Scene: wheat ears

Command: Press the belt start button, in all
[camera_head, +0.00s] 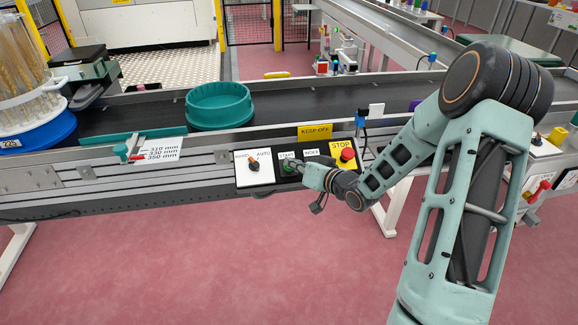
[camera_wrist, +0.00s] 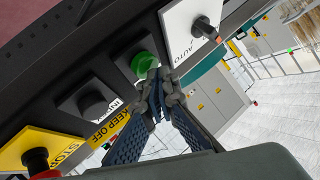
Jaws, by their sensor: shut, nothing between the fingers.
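The control panel on the belt's front rail holds the green start button (camera_wrist: 143,62), under the START label; in the head view the button (camera_head: 289,169) is partly covered by my gripper. My gripper (camera_wrist: 157,79) is shut and empty, its fingertips right at the lower edge of the green button in the wrist view. I cannot tell whether they touch or press it. In the head view my gripper (camera_head: 301,167) reaches in from the right. The conveyor belt (camera_head: 290,103) runs behind the panel.
Beside the start button are the black INDEX button (camera_wrist: 92,104), the red STOP button (camera_head: 347,155) on yellow, and the MAN/AUTO selector (camera_head: 253,164). A green round tub (camera_head: 219,107) stands on the belt. A wheat container (camera_head: 30,92) stands at left. The pink floor in front is clear.

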